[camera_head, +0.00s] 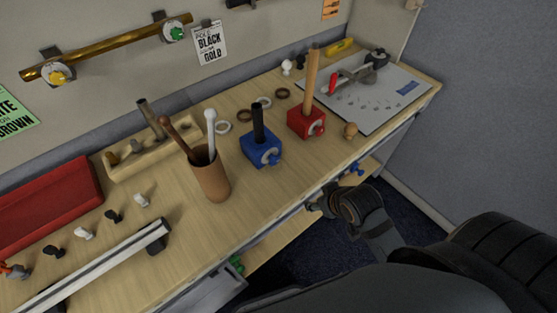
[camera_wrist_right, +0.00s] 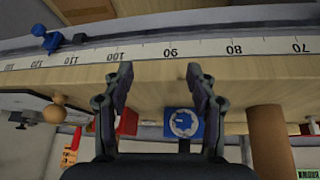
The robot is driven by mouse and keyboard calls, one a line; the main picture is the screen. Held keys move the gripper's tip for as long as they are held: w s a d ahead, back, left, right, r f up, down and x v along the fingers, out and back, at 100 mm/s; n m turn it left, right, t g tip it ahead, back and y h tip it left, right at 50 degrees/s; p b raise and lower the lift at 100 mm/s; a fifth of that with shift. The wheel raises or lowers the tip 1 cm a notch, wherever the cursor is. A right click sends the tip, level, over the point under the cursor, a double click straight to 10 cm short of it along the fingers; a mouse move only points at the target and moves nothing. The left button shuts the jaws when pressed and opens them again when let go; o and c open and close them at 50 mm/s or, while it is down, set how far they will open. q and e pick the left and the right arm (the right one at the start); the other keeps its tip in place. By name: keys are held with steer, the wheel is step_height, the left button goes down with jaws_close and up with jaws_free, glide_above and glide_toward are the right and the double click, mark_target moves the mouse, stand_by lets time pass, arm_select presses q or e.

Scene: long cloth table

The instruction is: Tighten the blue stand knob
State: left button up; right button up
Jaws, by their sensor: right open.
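The blue stand (camera_head: 259,146) is on the table with a dark pole (camera_head: 258,118) upright in it. Its round pale knob (camera_head: 269,157) is on the side facing the front edge. In the right wrist view the blue stand (camera_wrist_right: 199,126) and its knob (camera_wrist_right: 183,124) show beyond the fingers, below and right of the gap between them. My left gripper is not in view.
A brown cup (camera_head: 212,181) with rods stands left of the blue stand. A red stand (camera_head: 305,122) with a wooden pole stands right of it. A ruler strip (camera_wrist_right: 140,52) runs along the table's edge. The tabletop just in front of the blue stand is clear.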

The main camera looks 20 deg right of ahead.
mark_target(276, 161)
steer(key=w+t+y, duration=0.1)
steer(key=w+a+r+t+y, duration=0.1)
steer(key=w+a+n+t+y, duration=0.1)
steer(key=w, duration=0.1)
steer(key=shift+a+r, duration=0.2)
steer(key=shift+r, duration=0.05)
steer(key=r+t, duration=0.1)
steer(key=w+r+t+y, duration=0.1)
steer(key=w+a+r+t+y, duration=0.1)
steer(key=shift+r, duration=0.2)
steer(key=shift+w+d+r+m+y, duration=0.1)
steer(key=shift+r+m+y, duration=0.15)
steer(key=shift+m+y, duration=0.05)
steer(key=w+b, duration=0.1)
steer(key=w+a+f+b, duration=0.1)
steer(key=b, duration=0.1)
steer(key=shift+f+t, duration=0.2)
steer(key=shift+t, duration=0.1)
steer(key=x, duration=0.6)
steer(key=shift+w+a+r+b, duration=0.15)
steer(key=shift+w+b, duration=0.15)
steer(key=shift+w, duration=0.05)
steer(key=shift+w+a+f, duration=0.3)
steer(key=shift+w, duration=0.2)
